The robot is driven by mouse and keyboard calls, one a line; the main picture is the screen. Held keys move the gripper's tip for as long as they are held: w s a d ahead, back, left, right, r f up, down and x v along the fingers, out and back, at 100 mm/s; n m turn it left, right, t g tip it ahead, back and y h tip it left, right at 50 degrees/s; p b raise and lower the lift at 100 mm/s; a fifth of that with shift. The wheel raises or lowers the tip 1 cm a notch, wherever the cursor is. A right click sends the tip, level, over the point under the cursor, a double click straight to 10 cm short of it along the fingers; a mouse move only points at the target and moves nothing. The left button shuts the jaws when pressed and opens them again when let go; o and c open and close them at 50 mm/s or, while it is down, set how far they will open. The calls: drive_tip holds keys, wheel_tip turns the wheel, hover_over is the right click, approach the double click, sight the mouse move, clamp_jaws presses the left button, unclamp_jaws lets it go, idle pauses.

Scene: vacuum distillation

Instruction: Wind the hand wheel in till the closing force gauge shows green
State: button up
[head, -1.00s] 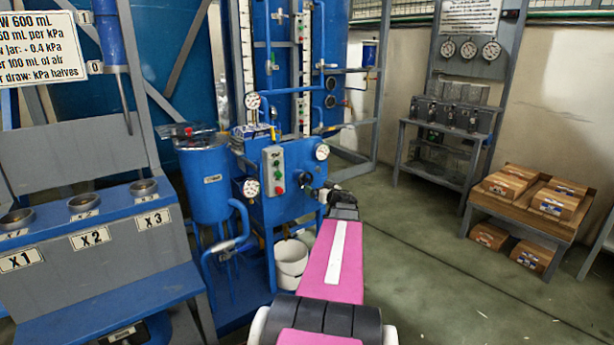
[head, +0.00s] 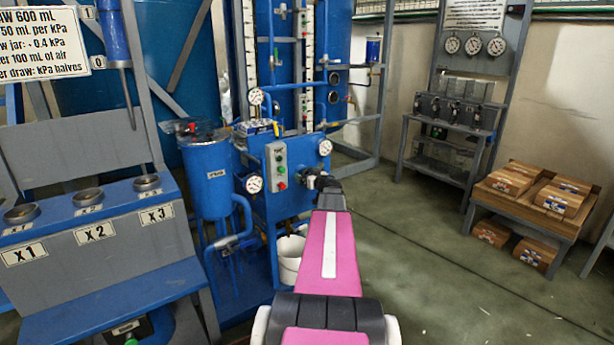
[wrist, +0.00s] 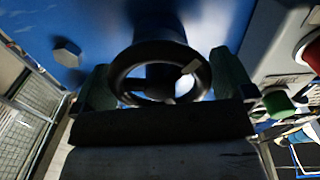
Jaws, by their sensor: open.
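The black hand wheel (wrist: 160,72) is in the middle of the wrist view, in front of a blue panel. My gripper (wrist: 163,84) is open, with one finger on each side of the wheel's rim. I cannot tell if either finger touches it. In the head view my gripper (head: 326,184) is at the front of the blue cabinet (head: 290,207), and the wheel is mostly hidden there. White round gauges (head: 325,147) (head: 254,184) (head: 256,96) sit on and around the cabinet. Their needles and colours are too small to read, and I cannot tell which shows closing force.
A grey button box (head: 277,165) with green and red buttons is close left of my gripper; its red button (wrist: 312,52) shows at right in the wrist view. A blue vessel (head: 209,178) and white bucket (head: 291,260) stand nearby.

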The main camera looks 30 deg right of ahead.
drive_tip(key=shift+w, duration=0.25)
drive_tip(key=c, duration=0.7)
drive_tip(key=shift+o, duration=0.2)
drive_tip(key=shift+m, duration=0.8)
drive_tip(key=o, duration=0.7)
drive_tip(key=shift+c, duration=0.2)
drive_tip(key=shift+s, duration=0.1)
drive_tip(key=s, duration=1)
drive_tip(key=shift+s+d, duration=0.35)
drive_tip(key=shift+d, duration=0.05)
